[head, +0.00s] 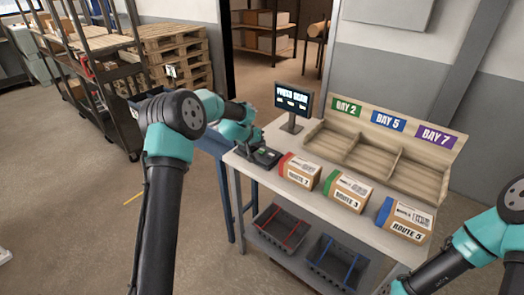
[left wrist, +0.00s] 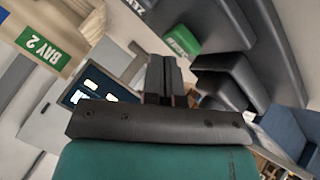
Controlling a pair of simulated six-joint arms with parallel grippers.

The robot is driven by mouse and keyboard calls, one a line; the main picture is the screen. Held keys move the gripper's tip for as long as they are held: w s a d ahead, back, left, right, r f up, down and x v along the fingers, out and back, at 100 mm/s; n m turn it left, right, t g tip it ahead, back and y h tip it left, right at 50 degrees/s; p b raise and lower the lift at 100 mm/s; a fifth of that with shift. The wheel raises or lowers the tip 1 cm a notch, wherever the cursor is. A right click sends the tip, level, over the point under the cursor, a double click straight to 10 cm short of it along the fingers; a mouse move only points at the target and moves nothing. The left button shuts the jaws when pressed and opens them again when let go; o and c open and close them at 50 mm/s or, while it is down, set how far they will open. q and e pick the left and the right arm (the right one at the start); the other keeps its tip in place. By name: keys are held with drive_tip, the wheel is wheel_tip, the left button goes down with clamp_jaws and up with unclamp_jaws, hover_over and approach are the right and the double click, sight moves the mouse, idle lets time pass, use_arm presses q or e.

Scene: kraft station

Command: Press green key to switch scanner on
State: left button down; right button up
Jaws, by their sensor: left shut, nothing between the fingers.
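In the left wrist view a green key (left wrist: 181,41) sits on a dark grey housing that looks like the scanner (left wrist: 222,28). My left gripper (left wrist: 164,68) is shut and empty, its fingertips beside the green key in the picture; I cannot tell whether they touch it. In the head view my left gripper (head: 263,155) is at the left end of the table (head: 342,226), low over the dark device there. The arm and gripper hide most of that device, and the key cannot be made out in this view. My right arm enters at lower right; its gripper is outside the frame.
A lit screen (head: 293,99) stands behind the left gripper. Boxes with red (head: 299,171), green (head: 346,192) and blue (head: 404,219) ends line the table's front. A wooden rack (head: 446,149) with bay signs is behind them. Two dark crates (head: 280,228) (head: 337,262) sit below.

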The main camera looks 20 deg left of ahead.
use_arm(q)
drive_tip(key=shift+f, duration=0.55)
idle(0.7)
drive_tip(key=shift+r, duration=0.95)
drive_tip(key=shift+r, duration=2.55)
